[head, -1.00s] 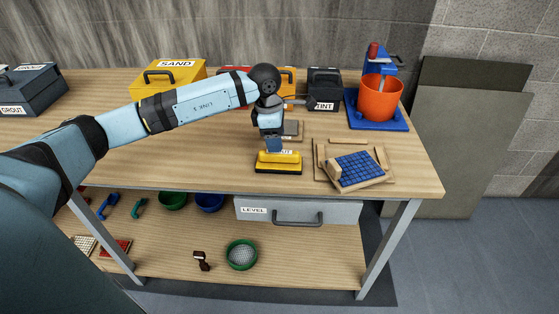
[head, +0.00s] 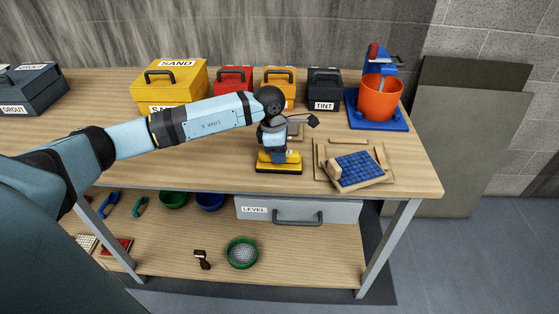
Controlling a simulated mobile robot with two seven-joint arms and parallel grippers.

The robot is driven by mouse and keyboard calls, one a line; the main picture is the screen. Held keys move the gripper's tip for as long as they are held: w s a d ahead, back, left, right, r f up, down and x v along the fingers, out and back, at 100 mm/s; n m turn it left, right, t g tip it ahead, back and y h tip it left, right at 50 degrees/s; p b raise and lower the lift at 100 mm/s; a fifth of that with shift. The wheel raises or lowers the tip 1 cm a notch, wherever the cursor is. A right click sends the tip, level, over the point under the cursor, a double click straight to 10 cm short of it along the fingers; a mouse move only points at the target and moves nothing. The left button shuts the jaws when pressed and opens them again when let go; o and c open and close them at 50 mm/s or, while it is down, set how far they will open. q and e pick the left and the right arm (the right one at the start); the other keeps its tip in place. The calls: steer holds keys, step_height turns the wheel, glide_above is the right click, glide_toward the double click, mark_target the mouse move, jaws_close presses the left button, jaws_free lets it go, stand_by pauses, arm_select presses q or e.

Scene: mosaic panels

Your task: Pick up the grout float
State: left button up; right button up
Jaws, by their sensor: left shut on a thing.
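The grout float (head: 289,168) is a yellow tool with a dark base. It sits on the front part of the wooden tabletop, left of the blue mosaic panel, in the head view. My left gripper (head: 276,156) reaches down onto the float from above and is shut on it. The gripper and wrist hide the float's upper left part. I cannot see a clear gap between the float and the table. My right gripper is not in view.
A blue mosaic panel (head: 360,170) in a wooden frame lies just right of the float. An orange bucket (head: 380,98) stands on a blue base behind it. Labelled boxes, including a yellow sand box (head: 185,84), line the back. A grey level drawer (head: 345,212) hangs below the tabletop.

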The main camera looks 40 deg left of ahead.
arm_select(q)
steer(key=shift+r, duration=0.1)
step_height(320, 180, up, 20)
steer(key=shift+b, duration=0.4)
steer(key=o, duration=0.3)
steer(key=shift+c, duration=0.8)
